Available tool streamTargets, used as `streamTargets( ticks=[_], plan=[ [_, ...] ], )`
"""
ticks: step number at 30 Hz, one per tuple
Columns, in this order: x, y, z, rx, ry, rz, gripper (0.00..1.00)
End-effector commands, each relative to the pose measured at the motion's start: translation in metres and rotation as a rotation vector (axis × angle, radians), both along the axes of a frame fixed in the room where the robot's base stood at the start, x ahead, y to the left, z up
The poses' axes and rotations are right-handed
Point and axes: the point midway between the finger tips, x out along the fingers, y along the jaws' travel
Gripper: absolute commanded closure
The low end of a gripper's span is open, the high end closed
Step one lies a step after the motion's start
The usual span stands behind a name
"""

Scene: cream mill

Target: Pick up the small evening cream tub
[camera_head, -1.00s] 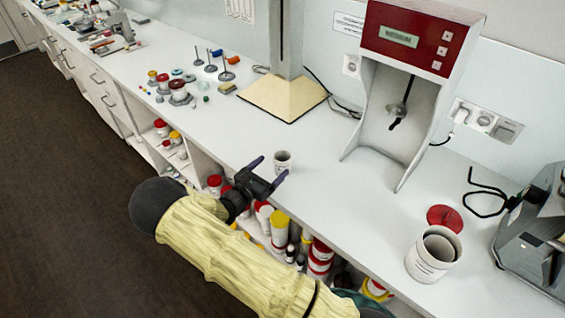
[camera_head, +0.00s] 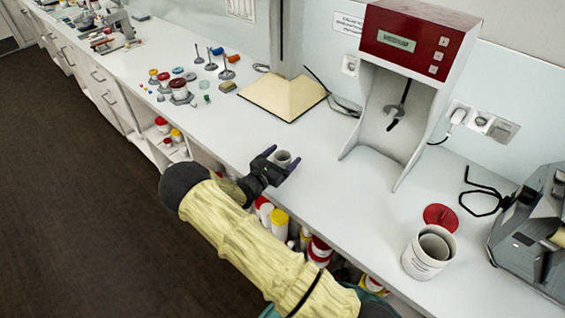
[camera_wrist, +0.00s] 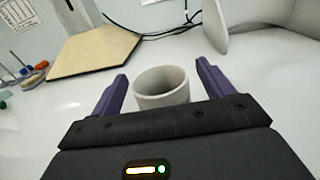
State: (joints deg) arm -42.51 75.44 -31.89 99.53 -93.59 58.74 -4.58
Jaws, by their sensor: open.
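A small white open-topped tub (camera_head: 283,160) stands upright on the white counter. It looks empty as far as its inside shows. In the wrist view the tub (camera_wrist: 162,88) sits between the two purple fingers, with a gap on each side. My gripper (camera_head: 281,161) is open around the tub and does not visibly grip it; the gripper (camera_wrist: 160,92) hides the tub's lower front in the wrist view. A larger white tub (camera_head: 424,262) with a printed label stands at the right, with a red lid (camera_head: 440,216) beside it.
A red and white mixing machine (camera_head: 412,85) stands behind to the right. A cream-coloured stand base (camera_head: 284,97) lies behind the small tub. Several jars and small tools (camera_head: 180,90) stand to the left. A grey device (camera_head: 530,225) is at the far right. Open shelves below hold several tubs.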

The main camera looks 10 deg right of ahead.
Motion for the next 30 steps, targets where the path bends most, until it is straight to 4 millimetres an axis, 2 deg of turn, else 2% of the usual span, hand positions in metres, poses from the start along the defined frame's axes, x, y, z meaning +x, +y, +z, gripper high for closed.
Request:
streamTargets(
  ticks=[13,20,21,30],
  plan=[
    [-0.0004,0.0005,-0.0003,0.0,0.0,0.0,0.2],
    [-0.0005,0.0005,-0.0002,0.0,0.0,0.0,0.65],
    [-0.0005,0.0005,-0.0002,0.0,0.0,0.0,0.68],
    [-0.0002,0.0006,0.0024,0.0,-0.001,0.0,0.68]
  ],
)
